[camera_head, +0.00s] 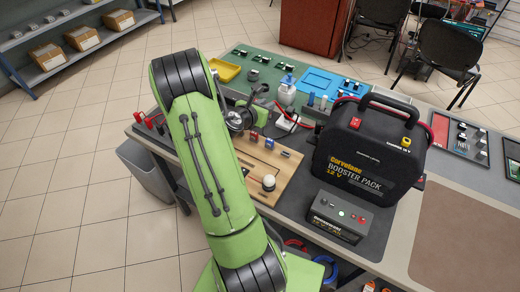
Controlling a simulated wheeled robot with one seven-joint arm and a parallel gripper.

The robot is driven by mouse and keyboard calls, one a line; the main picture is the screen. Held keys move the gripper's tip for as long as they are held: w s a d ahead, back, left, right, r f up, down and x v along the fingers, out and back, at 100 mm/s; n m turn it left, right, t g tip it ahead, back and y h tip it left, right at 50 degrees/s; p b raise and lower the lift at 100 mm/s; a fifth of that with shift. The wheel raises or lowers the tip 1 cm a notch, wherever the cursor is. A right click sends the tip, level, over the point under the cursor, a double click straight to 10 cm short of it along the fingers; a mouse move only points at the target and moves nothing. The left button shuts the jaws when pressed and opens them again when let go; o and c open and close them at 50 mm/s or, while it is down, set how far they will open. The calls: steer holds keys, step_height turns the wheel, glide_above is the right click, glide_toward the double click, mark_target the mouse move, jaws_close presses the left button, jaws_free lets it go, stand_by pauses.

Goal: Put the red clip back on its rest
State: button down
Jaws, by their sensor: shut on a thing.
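My green arm crosses the left middle of the view and hides part of the bench behind it. I cannot make out my gripper's fingertips, which seem to be behind the arm. Small red and black parts (150,122) show at the bench's left edge, beside the arm. I cannot tell whether one of them is the red clip. A black booster pack (365,150) stands upright on the dark mat, with a red cable along its right side. A rest for the clip cannot be picked out with certainty.
A wooden board (285,180) with small parts lies between my arm and the booster pack. A grey box (338,216) stands in front of the pack. The bench's right front is clear.

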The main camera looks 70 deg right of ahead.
step_height(320, 180, down, 10)
steer(key=b, duration=0.4)
steer(key=c, duration=1)
jaws_free()
steer(key=shift+c, duration=0.2)
steer(key=shift+r, duration=0.15)
